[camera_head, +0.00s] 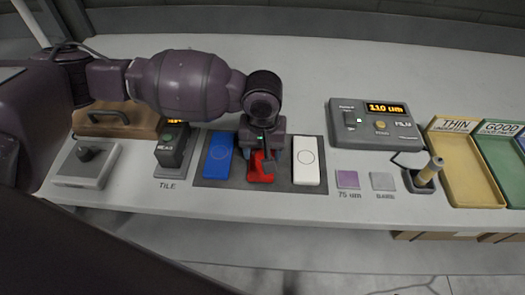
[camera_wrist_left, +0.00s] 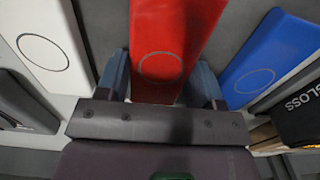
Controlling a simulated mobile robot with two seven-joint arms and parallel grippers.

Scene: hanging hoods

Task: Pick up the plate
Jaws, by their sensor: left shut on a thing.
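A red plate (camera_head: 260,179) lies between a blue plate (camera_head: 218,153) and a white plate (camera_head: 306,161) on a dark grey mat (camera_head: 284,186). My left gripper (camera_head: 262,158) is over the red plate from above and hides much of it. In the left wrist view the red plate (camera_wrist_left: 165,65) is between the two fingers, and the gripper (camera_wrist_left: 160,88) is shut on it. I cannot tell whether the plate is clear of the mat. The blue plate (camera_wrist_left: 265,65) and white plate (camera_wrist_left: 42,45) flank it. My right gripper is not in view.
Left of the mat are a gloss meter (camera_head: 172,145), a grey box with a black knob (camera_head: 85,165) and a wooden case (camera_head: 100,122). Right are a film gauge (camera_head: 376,125), a probe (camera_head: 428,172), a yellow THIN tray (camera_head: 462,188) and a green GOOD tray (camera_head: 495,155).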

